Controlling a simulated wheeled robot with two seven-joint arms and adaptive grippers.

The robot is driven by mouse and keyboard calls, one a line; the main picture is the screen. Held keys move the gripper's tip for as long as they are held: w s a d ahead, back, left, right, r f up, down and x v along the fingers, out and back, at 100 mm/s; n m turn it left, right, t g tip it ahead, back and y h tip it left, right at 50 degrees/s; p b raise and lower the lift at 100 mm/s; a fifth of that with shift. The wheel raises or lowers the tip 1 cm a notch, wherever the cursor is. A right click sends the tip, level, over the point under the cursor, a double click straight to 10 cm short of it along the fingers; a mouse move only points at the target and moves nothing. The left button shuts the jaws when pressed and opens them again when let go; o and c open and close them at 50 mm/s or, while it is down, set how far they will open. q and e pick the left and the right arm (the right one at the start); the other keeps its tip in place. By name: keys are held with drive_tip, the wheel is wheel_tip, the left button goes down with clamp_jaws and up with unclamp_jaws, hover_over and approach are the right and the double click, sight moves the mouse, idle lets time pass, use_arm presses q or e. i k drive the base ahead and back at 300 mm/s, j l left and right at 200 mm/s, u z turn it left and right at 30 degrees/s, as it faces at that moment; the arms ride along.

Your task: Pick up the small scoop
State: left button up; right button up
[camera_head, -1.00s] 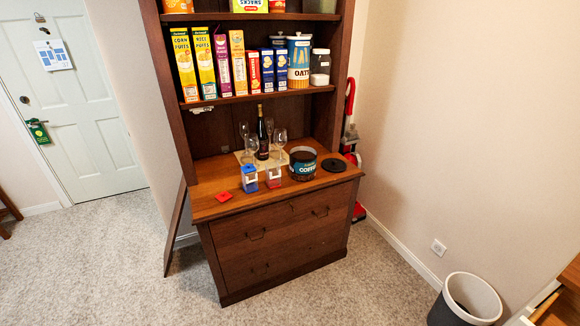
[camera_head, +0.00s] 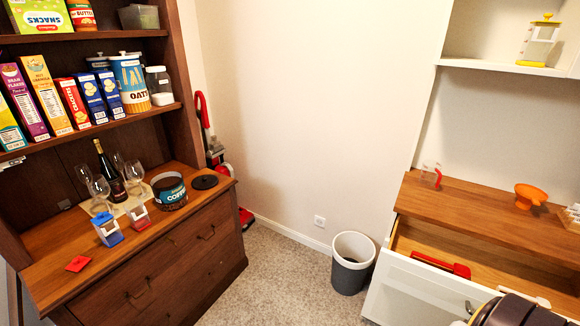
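A red utensil (camera_head: 442,265) lies in the open top drawer (camera_head: 425,285) of the white-fronted cabinet at the right; it may be the small scoop, but its shape is not clear. A pale utensil (camera_head: 525,296) lies farther right in the same drawer, partly hidden.
An orange funnel (camera_head: 530,197) and a clear cup with a red handle (camera_head: 432,175) stand on the white cabinet's wooden top. A waste bin (camera_head: 352,262) stands on the carpet left of it. The brown hutch (camera_head: 150,262) with cereal boxes is at the left.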

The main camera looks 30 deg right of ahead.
sight(543, 303)
drive_tip(key=z, duration=2.95)
